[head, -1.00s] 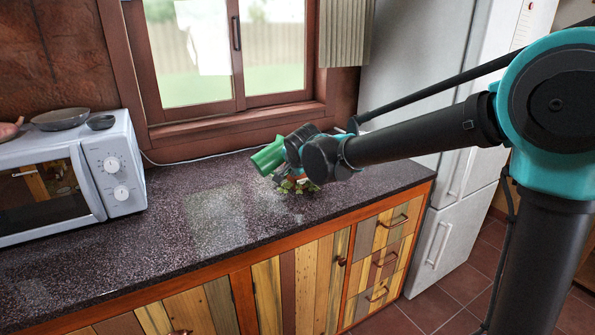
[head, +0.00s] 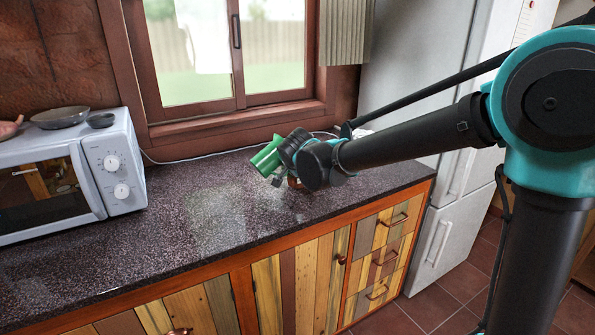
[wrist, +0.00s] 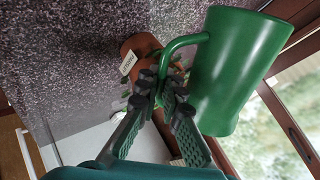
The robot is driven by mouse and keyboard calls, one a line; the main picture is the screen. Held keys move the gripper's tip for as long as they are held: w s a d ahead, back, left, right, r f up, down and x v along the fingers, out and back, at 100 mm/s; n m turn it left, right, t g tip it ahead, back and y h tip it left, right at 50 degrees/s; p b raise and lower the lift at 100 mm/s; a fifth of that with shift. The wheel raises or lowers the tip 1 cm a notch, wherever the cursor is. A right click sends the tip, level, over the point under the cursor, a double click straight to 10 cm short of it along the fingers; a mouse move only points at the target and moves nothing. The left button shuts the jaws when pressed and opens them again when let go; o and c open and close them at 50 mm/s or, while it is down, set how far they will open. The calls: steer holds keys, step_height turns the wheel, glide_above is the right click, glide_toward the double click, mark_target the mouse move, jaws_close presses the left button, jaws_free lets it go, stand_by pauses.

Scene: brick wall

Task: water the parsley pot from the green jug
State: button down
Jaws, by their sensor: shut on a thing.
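The green jug (head: 266,159) is held above the counter, tilted, and shows large at the right of the wrist view (wrist: 232,70). My gripper (wrist: 166,92) is shut on the jug's handle; in the head view my wrist hides most of the fingers. The parsley pot (wrist: 141,46) is terracotta with a pale label, seen behind the handle and fingers in the wrist view. In the head view only a small brown part of the pot (head: 294,183) shows beneath my wrist. Most of the leaves are hidden. I cannot see any water or into the jug.
The dark speckled counter (head: 190,225) is clear between the pot and the white microwave (head: 112,165) at left. Pans (head: 62,117) lie on the microwave. A window (head: 235,50) stands behind the counter, and a tall fridge (head: 425,80) stands at right.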

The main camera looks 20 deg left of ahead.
steer(key=shift+r+t, duration=0.35)
steer(key=shift+t, duration=0.05)
steer(key=shift+w+d+f+n+t+h, duration=0.15)
steer(key=shift+f+n+t+h, duration=0.2)
steer(key=shift+n+t+h, duration=0.15)
steer(key=shift+r, duration=0.1)
steer(key=shift+t+b, duration=0.3)
stand_by(1.2)
steer(key=shift+r+n+t+h, duration=0.3)
steer(key=shift+n, duration=0.1)
steer(key=f, duration=0.1)
steer(key=f+t+b, duration=0.1)
steer(key=s+f, duration=0.1)
steer(key=shift+a+f+n+h, duration=0.2)
steer(key=shift+a+n+h, duration=0.1)
steer(key=shift+a+n, duration=0.1)
steer(key=t, duration=0.1)
steer(key=s+a+n+t+b, duration=0.1)
steer(key=t, duration=0.1)
steer(key=shift+s+r+n+h, duration=0.1)
steer(key=shift+r+n+h, duration=0.2)
steer(key=shift+r+h, duration=0.1)
steer(key=shift+s+a+r+n+t+b, duration=0.15)
steer(key=shift+s+r+n+t+b, duration=0.05)
steer(key=shift+r+n+t+b, duration=0.25)
steer(key=shift+s+a+r+n+t+b, duration=0.2)
steer(key=shift+r+n+t+b, duration=0.1)
steer(key=shift+r+t, duration=0.2)
